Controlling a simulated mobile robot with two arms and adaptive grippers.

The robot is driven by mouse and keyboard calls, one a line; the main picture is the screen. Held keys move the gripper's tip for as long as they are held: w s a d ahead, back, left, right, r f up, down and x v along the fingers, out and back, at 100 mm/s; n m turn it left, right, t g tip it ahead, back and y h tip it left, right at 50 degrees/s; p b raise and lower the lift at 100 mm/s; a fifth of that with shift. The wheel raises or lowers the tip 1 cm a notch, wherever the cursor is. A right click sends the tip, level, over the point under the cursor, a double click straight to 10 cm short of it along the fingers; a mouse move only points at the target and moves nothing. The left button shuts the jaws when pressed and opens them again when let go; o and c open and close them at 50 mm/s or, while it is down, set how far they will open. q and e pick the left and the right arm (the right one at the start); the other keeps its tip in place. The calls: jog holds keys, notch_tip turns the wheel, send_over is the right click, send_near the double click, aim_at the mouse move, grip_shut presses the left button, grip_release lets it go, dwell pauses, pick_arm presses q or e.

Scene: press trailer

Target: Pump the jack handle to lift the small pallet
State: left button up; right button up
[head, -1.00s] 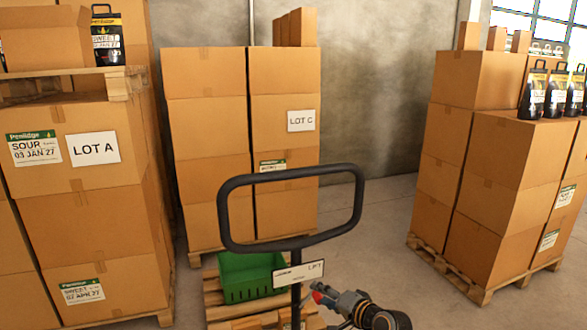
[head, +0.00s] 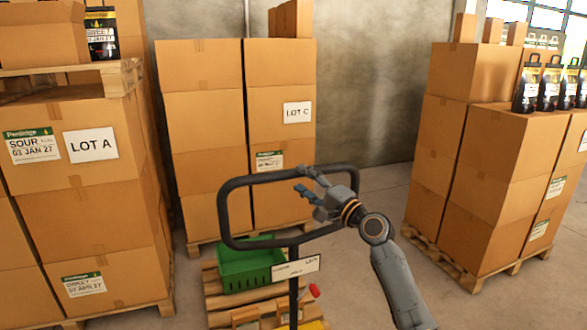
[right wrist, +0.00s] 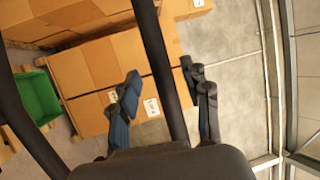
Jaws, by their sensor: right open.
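The jack handle is a black rounded loop (head: 270,178) on an upright post, standing in front of the small wooden pallet (head: 214,301). A label plate (head: 297,268) sits below the loop. My right gripper (head: 303,182) is open at the upper right part of the loop, its fingers pointing left. In the right wrist view a black bar of the handle (right wrist: 163,70) runs between the two open fingers (right wrist: 163,92), with visible space on both sides. A green crate (head: 250,265) rests on the pallet. The jack's lower part is mostly hidden. My left gripper is out of view.
Stacked boxes marked LOT A (head: 90,215) stand close on the left. The LOT C stack (head: 205,130) is behind the handle. Another stack on a pallet (head: 490,160) stands at the right. A red knob (head: 313,290) shows low by the post.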

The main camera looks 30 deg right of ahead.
aim_at(297, 176)
jog(key=shift+p+x, duration=0.4)
jog(key=shift+x, duration=1.8)
grip_shut()
